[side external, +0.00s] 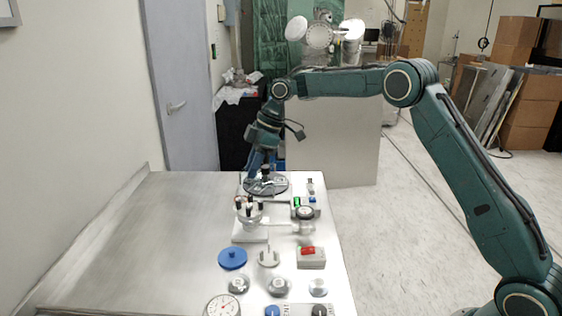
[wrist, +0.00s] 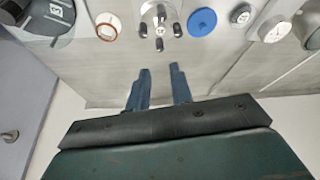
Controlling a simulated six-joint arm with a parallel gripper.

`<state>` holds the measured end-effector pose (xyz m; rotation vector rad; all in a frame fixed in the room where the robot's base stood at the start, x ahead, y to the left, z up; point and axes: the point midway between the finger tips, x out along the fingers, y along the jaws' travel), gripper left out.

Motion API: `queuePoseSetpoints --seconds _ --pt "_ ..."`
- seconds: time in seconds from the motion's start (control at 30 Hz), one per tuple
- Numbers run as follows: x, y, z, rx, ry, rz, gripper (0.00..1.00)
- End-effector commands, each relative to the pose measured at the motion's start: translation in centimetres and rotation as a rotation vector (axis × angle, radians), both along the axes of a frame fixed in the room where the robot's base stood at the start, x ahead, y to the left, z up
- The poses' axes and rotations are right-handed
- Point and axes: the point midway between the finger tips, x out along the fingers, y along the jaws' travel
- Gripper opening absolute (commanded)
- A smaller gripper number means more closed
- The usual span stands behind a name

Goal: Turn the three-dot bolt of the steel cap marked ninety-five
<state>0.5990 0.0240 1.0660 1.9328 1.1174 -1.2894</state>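My gripper (wrist: 158,78) has two blue fingers standing apart, with nothing between them in the wrist view. In the side view my gripper (side external: 262,172) points down over a dark round plate (side external: 280,185) at the far end of the table. A clear and silver fitting with several black-tipped posts (side external: 250,212) stands on a white block nearer the camera. It also shows ahead of the fingertips in the wrist view (wrist: 160,16), apart from them. I cannot read a ninety-five or make out three dots on any cap or bolt.
Small silver round pieces (side external: 278,287), a blue disc (side external: 232,258), a box with a red switch (side external: 311,258) and a dial gauge (side external: 222,305) sit on the near right of the table (side external: 130,240). The table's left side is clear. A wall runs along the left.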

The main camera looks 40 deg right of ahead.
Motion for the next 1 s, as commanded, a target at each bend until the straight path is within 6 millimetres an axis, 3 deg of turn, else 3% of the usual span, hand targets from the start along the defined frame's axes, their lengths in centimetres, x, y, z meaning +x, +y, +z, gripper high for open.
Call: queuePoseSetpoints --seconds 0.5,0.7,1.0 --pt "1.4 2.6 -7.3 -0.001 0.004 0.001 0.22" --pt "1.8 3.2 -8.9 -0.001 0.003 0.001 0.22" --pt "1.9 3.4 -9.5 -0.001 0.0 0.0 0.22"
